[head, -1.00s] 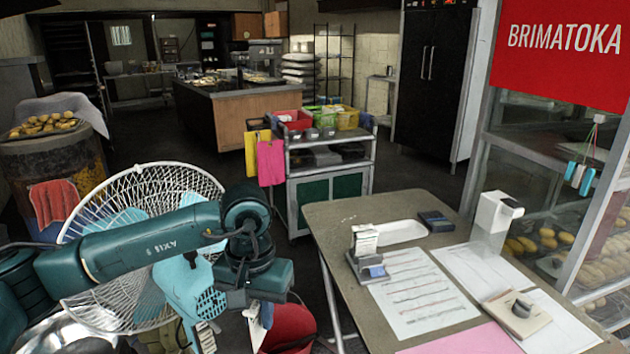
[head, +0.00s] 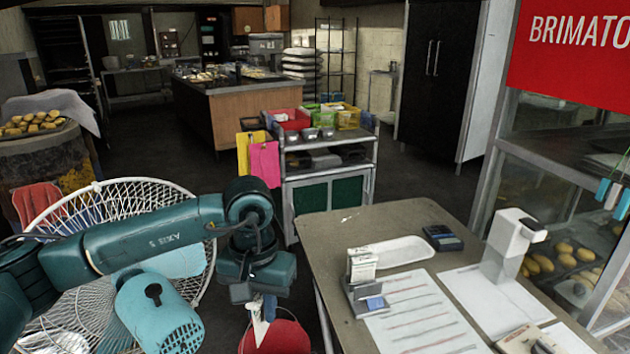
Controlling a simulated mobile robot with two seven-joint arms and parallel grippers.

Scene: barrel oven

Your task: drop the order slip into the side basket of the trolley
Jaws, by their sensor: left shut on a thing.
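My left gripper (head: 257,299) points down at the lower middle of the head view, left of the table. It is shut on a small white slip (head: 260,330), which hangs below the fingers; a bluish patch shows beside it. The metal trolley (head: 330,190) with green doors stands ahead, beyond the gripper. A small dark basket (head: 252,123) shows at the trolley's left side, above a yellow cloth (head: 250,150) and a pink cloth (head: 265,163). The gripper is well short of this basket and apart from it. My right gripper is out of view.
A red bucket (head: 280,338) is below the slip. A white-caged fan (head: 160,320) stands at the lower left, close under my left arm. The table (head: 330,235) with papers and a card holder (head: 363,280) fills the right front. Dark floor (head: 190,165) lies open left of the trolley.

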